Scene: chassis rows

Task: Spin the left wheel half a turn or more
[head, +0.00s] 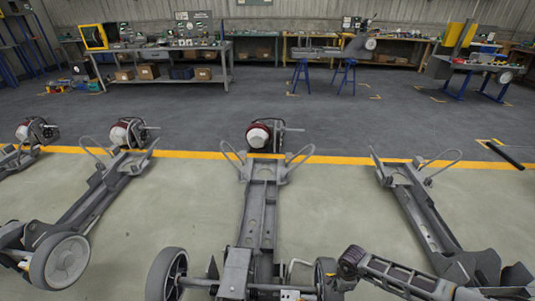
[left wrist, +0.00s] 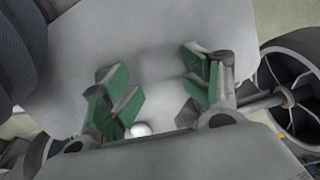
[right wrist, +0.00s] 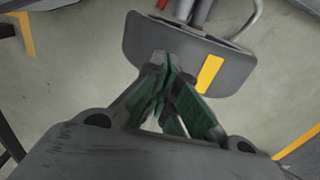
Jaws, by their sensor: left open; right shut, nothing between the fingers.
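The left wheel (head: 168,273), black-tyred with a dark spoked hub, is on the near left of the middle chassis (head: 258,215) in the head view. A spoked wheel (left wrist: 288,95) with a metal axle shows at the right edge of the left wrist view. My left gripper (left wrist: 162,92) is open, its green-padded fingers apart over a pale grey surface and left of that wheel. It does not show clearly in the head view. My right gripper (right wrist: 165,90) is shut and empty above a grey plate with a yellow stripe (right wrist: 208,74).
My right arm crosses the lower right of the head view, partly covering the middle chassis's right wheel (head: 326,276). Another chassis (head: 95,205) lies to the left and one (head: 425,215) to the right. Open floor separates them. Workbenches (head: 165,55) stand far back.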

